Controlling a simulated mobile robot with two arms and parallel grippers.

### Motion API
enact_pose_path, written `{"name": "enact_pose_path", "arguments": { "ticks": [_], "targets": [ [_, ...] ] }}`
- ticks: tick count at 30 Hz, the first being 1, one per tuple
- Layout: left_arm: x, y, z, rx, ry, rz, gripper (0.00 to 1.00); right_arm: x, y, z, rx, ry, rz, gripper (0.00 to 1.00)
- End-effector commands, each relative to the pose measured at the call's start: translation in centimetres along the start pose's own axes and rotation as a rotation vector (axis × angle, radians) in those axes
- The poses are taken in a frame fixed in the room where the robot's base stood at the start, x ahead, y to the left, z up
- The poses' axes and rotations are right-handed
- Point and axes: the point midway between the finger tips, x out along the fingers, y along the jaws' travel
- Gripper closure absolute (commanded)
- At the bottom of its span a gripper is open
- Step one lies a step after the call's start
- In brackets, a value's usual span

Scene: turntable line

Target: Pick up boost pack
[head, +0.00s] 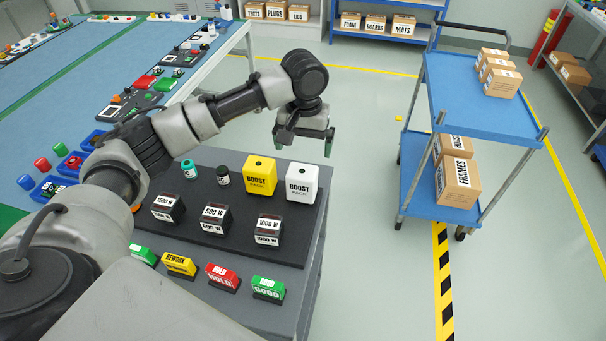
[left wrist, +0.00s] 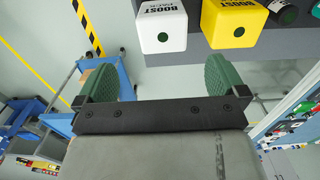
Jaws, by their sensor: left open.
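Two boost packs stand side by side on the dark bench top: a yellow boost pack (head: 258,177) and a white boost pack (head: 301,183) to its right. Both are upright cubes with a dark round spot on top. In the left wrist view the white one (left wrist: 161,29) and the yellow one (left wrist: 232,24) sit at the upper edge, partly cut off. My left gripper (head: 304,142) is open and empty, above and beyond the packs in the head view. Its green fingers (left wrist: 160,76) point toward the packs and touch neither. My right gripper is not in view.
Labelled dark blocks (head: 213,219), small bottles (head: 189,169) and coloured tags (head: 223,277) share the bench (head: 243,226). A blue cart (head: 470,105) with boxes stands to the right. A blue line table (head: 60,75) lies at left. Open floor separates bench and cart.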

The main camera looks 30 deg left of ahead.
Motion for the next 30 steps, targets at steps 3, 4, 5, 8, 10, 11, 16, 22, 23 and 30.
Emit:
{"name": "enact_pose_path", "arguments": {
  "ticks": [3,4,5,8,10,11,16,22,23,30],
  "targets": [
    [1.6,-0.1,0.1,-0.001,-0.005,-0.003,0.0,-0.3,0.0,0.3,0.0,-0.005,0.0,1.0],
    [2.1,-0.1,0.1,0.0,-0.005,-0.003,0.0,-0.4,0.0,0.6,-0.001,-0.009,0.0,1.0],
    [2.6,-0.1,0.1,0.0,-0.005,-0.003,0.0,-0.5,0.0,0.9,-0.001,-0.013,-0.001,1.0],
    [4.1,-0.1,0.0,-0.001,-0.003,-0.002,0.0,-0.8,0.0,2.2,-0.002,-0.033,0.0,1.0],
    [4.8,-0.1,0.0,0.0,-0.003,-0.001,0.0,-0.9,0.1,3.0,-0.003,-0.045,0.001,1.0],
    [5.0,-0.1,0.0,0.0,-0.002,-0.001,0.0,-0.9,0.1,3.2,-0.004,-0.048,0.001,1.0],
    [6.3,-0.2,-0.2,-0.001,-0.002,-0.002,0.0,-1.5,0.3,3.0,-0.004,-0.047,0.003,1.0],
    [9.4,-0.5,-0.5,0.001,-0.003,-0.002,0.0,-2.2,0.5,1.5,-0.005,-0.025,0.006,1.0],
    [9.7,-0.5,-0.5,0.001,-0.003,-0.002,0.0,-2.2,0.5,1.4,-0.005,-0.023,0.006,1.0],
    [10.6,-0.5,-0.5,0.002,0.0,-0.001,0.0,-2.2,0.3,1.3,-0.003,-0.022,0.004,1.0]
  ]
}}
